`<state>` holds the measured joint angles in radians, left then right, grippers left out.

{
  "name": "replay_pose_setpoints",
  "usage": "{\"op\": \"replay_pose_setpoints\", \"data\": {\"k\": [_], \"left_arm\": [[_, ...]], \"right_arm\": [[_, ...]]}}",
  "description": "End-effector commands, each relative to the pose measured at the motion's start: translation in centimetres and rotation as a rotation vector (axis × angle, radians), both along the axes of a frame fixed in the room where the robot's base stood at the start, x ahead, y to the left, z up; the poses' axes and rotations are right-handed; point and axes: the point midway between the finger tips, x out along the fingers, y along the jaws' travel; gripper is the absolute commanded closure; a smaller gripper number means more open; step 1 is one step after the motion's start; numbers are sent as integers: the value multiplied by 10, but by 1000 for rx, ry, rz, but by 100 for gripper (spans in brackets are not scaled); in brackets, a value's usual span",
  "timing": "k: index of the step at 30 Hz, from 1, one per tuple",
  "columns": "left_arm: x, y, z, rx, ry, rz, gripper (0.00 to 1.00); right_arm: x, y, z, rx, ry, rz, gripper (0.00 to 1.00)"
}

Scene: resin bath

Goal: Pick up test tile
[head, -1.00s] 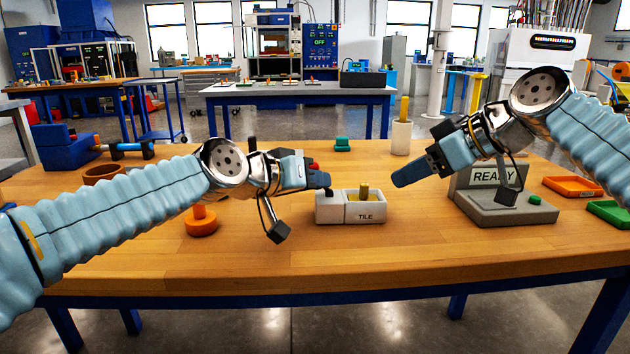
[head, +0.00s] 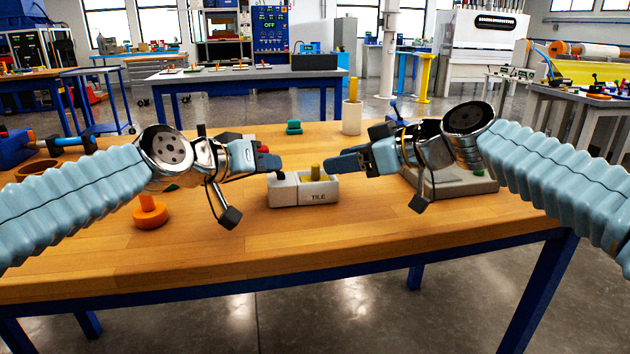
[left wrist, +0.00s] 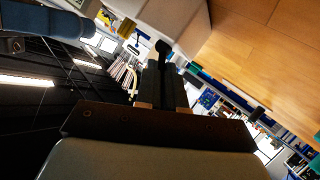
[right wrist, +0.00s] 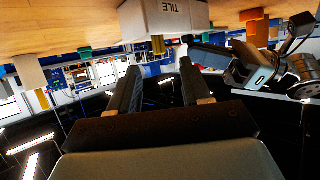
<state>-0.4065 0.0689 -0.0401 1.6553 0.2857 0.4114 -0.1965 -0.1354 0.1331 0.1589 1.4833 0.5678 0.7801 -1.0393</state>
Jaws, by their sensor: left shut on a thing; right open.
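A pale two-part box (head: 303,190) marked TILE stands on the wooden table between my grippers. A yellow piece (head: 315,171) stands upright in its right compartment; it may be the test tile. The box appears upside down in the right wrist view (right wrist: 163,17), with the yellow piece (right wrist: 158,44) just beyond my fingers. My left gripper (head: 277,172) is shut on a small dark thing with a rounded end (left wrist: 163,47), by the box's left compartment. My right gripper (head: 332,165) is open and empty, just right of the yellow piece.
An orange ring-shaped base with a peg (head: 150,213) stands at left, below my left arm. A green block (head: 293,127) and a white cylinder with a yellow rod (head: 351,118) stand behind. A grey stand (head: 465,183) is partly hidden by my right arm. The table front is clear.

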Motion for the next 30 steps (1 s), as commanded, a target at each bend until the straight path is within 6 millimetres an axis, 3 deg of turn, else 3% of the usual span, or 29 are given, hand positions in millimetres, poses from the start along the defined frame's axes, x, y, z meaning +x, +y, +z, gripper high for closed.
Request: {"op": "replay_pose_setpoints", "data": {"k": [12,20,30], "left_arm": [[0,0,1,-2,-3,0,100],[0,0,1,-2,-3,0,100],[0,0,1,-2,-3,0,100]], "right_arm": [[28,39,-21,0,1,2,52],[31,42,-23,0,0,0,52],[31,42,-23,-1,1,0,100]]}}
